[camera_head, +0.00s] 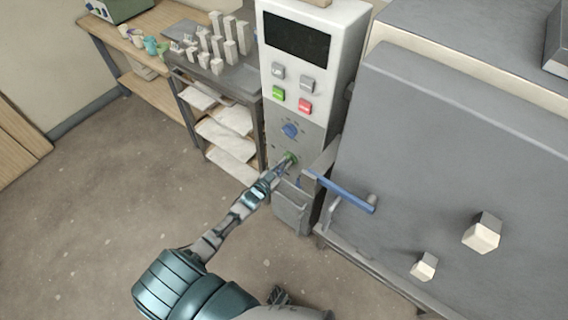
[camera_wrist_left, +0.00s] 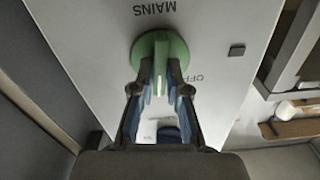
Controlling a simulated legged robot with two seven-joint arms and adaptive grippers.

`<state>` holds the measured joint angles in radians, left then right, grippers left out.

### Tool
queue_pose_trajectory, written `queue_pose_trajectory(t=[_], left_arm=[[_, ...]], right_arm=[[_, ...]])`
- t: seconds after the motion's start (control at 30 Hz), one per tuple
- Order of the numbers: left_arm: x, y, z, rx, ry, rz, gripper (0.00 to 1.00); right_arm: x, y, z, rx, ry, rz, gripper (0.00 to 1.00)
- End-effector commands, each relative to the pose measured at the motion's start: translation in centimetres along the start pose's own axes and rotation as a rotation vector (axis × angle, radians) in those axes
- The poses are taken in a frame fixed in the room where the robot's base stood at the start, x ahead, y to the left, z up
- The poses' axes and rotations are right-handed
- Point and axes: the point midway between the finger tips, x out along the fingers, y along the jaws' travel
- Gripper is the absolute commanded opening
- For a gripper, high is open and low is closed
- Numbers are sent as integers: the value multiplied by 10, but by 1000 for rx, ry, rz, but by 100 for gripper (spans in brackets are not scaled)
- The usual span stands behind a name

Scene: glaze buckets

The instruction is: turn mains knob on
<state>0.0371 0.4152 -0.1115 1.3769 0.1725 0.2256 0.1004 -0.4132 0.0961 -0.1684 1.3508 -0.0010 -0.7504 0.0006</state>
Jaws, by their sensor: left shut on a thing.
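The green mains knob (camera_head: 292,158) is on the lower front of the grey and white control panel, below a blue knob (camera_head: 290,130). In the left wrist view the round green knob (camera_wrist_left: 170,42) stands out from the panel, with upside-down "MAINS" and partly covered "OFF" lettering around it. My left gripper (camera_head: 282,168) reaches up to the knob, and its two fingers (camera_wrist_left: 159,80) are shut on the knob's raised grip bar, one on each side. A white line shows on the bar. Fingers hide part of the lettering.
A kiln-like grey door with a blue handle (camera_head: 345,194) stands close right of the panel. A shelf cart (camera_head: 222,75) with pale blocks stands to the left. A dark finger-like part (camera_head: 279,295) shows at the bottom, possibly mine. Floor at left is clear.

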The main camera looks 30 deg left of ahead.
Motion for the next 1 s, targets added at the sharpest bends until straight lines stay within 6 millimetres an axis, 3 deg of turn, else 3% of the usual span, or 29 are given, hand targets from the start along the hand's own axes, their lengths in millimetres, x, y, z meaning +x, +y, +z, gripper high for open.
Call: queue_pose_trajectory(t=[0.03,0.5,1.0], left_arm=[[2,-4,-9,46,18,-6,0],[3,-1,-8,453,17,-8,0],[3,2,-7,648,17,-7,0]], right_arm=[[0,0,2,-1,0,0,0],[10,0,16,-3,-8,-1,0],[12,0,19,-4,-12,-1,0]])
